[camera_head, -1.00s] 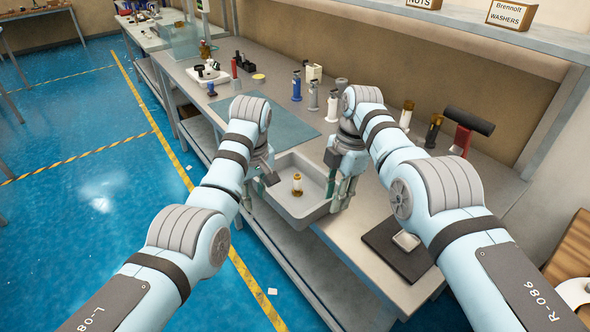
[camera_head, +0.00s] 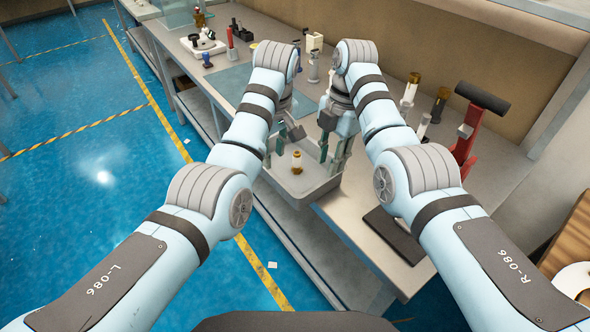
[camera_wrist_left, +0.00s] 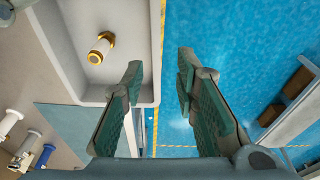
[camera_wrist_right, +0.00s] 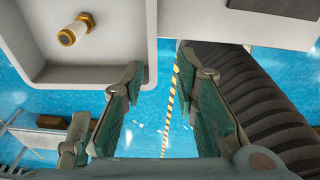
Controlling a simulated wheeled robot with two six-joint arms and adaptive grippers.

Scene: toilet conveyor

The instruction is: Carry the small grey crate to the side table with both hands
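My left gripper (camera_head: 281,148) is at the crate's left end. In the left wrist view its fingers (camera_wrist_left: 160,72) are apart, with the crate rim between them and one finger over the inside. My right gripper (camera_head: 337,158) is at the right end. In the right wrist view its fingers (camera_wrist_right: 158,70) are also apart on either side of the rim. Neither appears to press on the wall. No side table can be identified for certain.
A black mat (camera_head: 398,236) and a red stand (camera_head: 468,135) are on the workbench (camera_head: 350,215) to the right. Several bottles stand behind the crate. A brown wooden surface (camera_head: 570,235) is at the right edge. Open blue floor (camera_head: 90,200) lies to the left.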

